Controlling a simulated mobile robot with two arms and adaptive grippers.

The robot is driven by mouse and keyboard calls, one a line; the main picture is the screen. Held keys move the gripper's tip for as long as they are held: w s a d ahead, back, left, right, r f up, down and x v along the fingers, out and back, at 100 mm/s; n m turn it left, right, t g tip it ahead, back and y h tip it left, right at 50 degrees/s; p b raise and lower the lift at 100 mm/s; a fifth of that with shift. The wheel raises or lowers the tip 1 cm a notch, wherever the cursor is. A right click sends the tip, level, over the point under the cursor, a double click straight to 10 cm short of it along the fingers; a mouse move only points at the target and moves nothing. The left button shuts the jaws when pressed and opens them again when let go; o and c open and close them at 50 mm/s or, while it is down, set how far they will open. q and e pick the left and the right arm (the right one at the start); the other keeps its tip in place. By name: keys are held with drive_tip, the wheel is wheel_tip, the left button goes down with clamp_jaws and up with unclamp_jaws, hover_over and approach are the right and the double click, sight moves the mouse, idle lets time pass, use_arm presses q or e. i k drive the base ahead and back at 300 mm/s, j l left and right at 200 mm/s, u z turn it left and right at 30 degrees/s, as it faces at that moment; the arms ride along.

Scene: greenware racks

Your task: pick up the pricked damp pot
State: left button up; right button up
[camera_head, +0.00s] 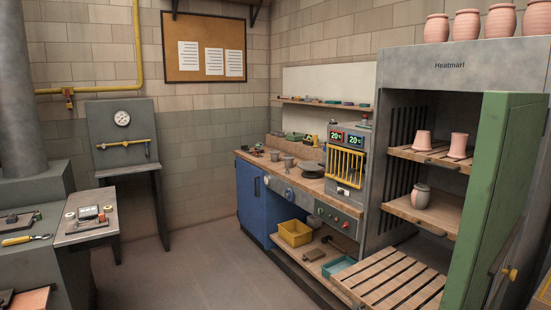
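Several pots are in view, but pricks or dampness cannot be made out on any of them. Two pale pink tapered pots (421,141) (458,146) stand on the upper shelf of the open drying cabinet. A rounded jar (420,197) with a greyer top stands on the shelf below. Several pink pots (466,25) stand in a row on top of the cabinet. Small grey cups (288,163) stand on the workbench. Neither of my grippers is in view.
The cabinet's green door (496,190) stands open at the right. A slatted rack (395,278) sits low in front. The workbench (262,162) holds a meter box (345,160); a yellow bin (295,233) is beneath. Grey tables (85,234) stand left. The middle floor is clear.

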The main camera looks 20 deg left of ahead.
sight(274, 154)
drive_tip(key=i+j+u, duration=0.55)
drive_tip(key=i, duration=0.2)
drive_tip(key=i+j+u, duration=0.25)
drive_tip(key=i, duration=0.75)
drive_tip(key=i+u, duration=0.25)
drive_tip(key=i, duration=0.8)
